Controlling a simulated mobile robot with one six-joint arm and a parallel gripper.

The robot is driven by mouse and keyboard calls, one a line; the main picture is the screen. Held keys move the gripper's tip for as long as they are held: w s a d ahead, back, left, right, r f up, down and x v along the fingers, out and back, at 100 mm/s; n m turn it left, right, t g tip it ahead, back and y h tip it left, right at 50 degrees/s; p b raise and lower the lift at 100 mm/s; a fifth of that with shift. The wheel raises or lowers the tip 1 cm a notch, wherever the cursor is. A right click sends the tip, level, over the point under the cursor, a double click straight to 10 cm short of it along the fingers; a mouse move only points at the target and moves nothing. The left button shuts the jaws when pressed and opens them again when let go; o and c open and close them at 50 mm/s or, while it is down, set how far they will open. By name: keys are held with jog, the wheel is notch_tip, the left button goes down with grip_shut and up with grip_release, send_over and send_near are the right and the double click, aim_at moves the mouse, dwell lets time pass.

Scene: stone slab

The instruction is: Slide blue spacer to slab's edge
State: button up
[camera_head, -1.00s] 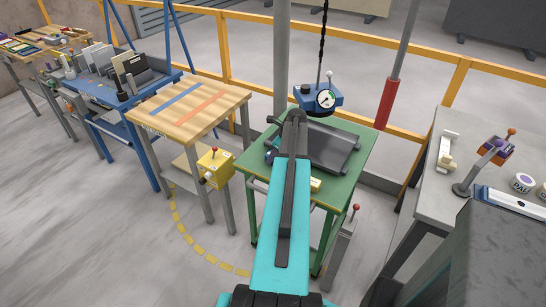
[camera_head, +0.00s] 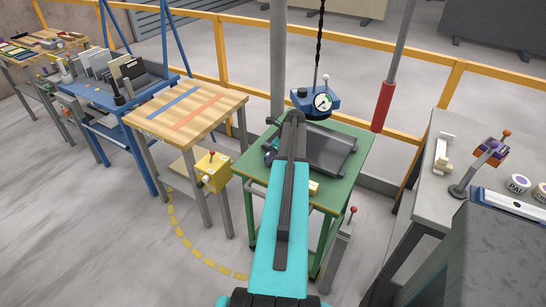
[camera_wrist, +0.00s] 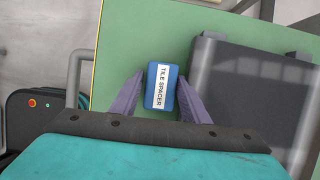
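The blue spacer (camera_wrist: 151,85), with a white label reading "TILE SPACER", shows in the wrist view above the green table top (camera_wrist: 120,40). My gripper (camera_wrist: 161,76) has its purple fingers on either side of the spacer, with narrow gaps at the tips, so it looks open around it. Whether the spacer touches the table is hard to tell. A dark grey slab-like piece (camera_wrist: 240,90) lies to the right of the spacer, apart from it. In the head view the dark piece (camera_head: 328,148) is on the green table (camera_head: 350,185), and my arm hides much of the near side.
A blue hanging unit with a dial (camera_head: 321,102) is behind the green table. A wooden-topped table (camera_head: 188,108) and yellow box (camera_head: 212,171) stand left. A grey bench (camera_head: 440,190) stands right. A red-knobbed post (camera_head: 341,245) is near the table's front right.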

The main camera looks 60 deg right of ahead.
jog(key=shift+o, duration=0.2)
jog(key=shift+s+d+r, duration=0.15)
jog(key=shift+d, duration=0.05)
jog(key=shift+b+v, duration=0.35)
jog(key=shift+v, duration=0.45)
jog(key=v, duration=0.3)
jog(key=shift+b, duration=0.4)
jog(key=s+b, duration=0.2)
jog(key=s, duration=1)
jog(key=shift+a+b, duration=0.1)
jog(key=shift+b, duration=0.25)
